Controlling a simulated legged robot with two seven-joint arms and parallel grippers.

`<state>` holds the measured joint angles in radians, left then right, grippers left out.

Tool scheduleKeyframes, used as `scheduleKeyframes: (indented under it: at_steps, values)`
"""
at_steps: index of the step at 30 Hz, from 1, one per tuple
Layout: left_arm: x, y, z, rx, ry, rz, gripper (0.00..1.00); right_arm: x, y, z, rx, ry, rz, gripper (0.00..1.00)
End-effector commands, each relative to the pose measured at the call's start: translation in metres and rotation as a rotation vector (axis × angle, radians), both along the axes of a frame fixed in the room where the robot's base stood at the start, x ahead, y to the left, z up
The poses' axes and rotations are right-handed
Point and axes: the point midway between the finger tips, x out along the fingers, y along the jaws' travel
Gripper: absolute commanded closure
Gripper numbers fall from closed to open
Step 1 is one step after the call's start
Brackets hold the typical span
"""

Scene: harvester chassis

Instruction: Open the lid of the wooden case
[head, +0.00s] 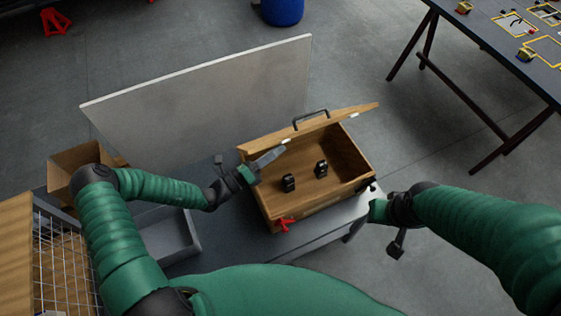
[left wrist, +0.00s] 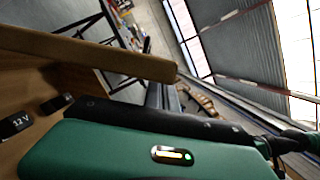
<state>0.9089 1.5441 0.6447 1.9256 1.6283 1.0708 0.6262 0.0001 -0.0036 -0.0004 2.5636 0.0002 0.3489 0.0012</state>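The wooden case (head: 318,208) sits on a grey table. Its lid (head: 352,112) is raised, with a dark handle (head: 311,119) on its upper edge, and the inside is visible. In the left wrist view the lid edge (left wrist: 90,52) crosses the upper left. My left gripper (head: 270,157) is at the left end of the lid, by its inner side; its grey fingers look closed together with nothing between them. I cannot tell whether they touch the lid. My right gripper (head: 376,205) is beside the case's right front corner; its fingers are mostly hidden.
Two black blocks (head: 289,183) (head: 321,169) stand in the case; one reads 12 V in the left wrist view (left wrist: 16,123). A red clamp-like part (head: 285,224) is at the case's front. A grey panel (head: 205,105) stands behind. A grey bin (head: 168,237) is to the left.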

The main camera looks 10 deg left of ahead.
Motion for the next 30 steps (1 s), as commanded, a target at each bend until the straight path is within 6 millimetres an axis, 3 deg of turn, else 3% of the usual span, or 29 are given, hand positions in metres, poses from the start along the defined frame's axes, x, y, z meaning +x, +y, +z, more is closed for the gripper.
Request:
scheduleKeyframes:
  at_steps: [1, 5, 12, 21, 30]
  values:
    - [0.009, 0.007, 0.016, -0.018, 0.023, 0.004, 1.0, 0.0, 0.0, 0.01, 0.0, 0.001, 0.001, 0.67]
    - [0.035, 0.024, 0.039, -0.081, 0.119, 0.005, 1.0, 0.001, 0.0, 0.02, 0.0, 0.001, 0.001, 0.67]
    - [0.092, 0.062, 0.068, -0.204, 0.306, 0.004, 1.0, 0.001, 0.0, 0.019, 0.0, 0.001, 0.002, 0.67]
    - [0.161, 0.107, 0.081, -0.346, 0.52, 0.004, 1.0, 0.001, 0.0, -0.008, 0.0, 0.001, 0.002, 0.67]
    - [0.206, 0.138, 0.081, -0.409, 0.612, 0.002, 1.0, 0.001, 0.0, -0.038, 0.0, 0.001, 0.002, 0.67]
